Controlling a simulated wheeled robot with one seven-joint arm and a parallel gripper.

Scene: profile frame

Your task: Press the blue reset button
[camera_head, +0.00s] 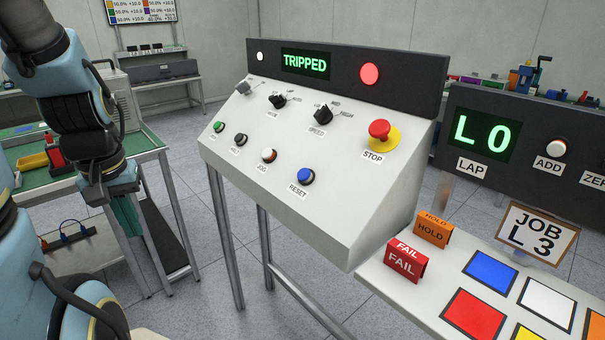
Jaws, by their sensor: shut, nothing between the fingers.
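The blue reset button (305,175) is on the sloped face of the light grey control panel (330,222), at its lower right, above a RESET label. Nothing covers it. The panel's display (305,63) reads TRIPPED in green, and a red lamp (369,73) beside it looks lit. My gripper (122,212) points down at the left, well apart from the panel and left of the button. It is shut and empty; its tips are hard to make out.
A red mushroom STOP button (379,130) stands up and to the right of the blue one. JOG (268,155), other buttons and several knobs share the panel. A lower table (440,300) with coloured squares is at right. A green-topped cart (145,142) is near my arm.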

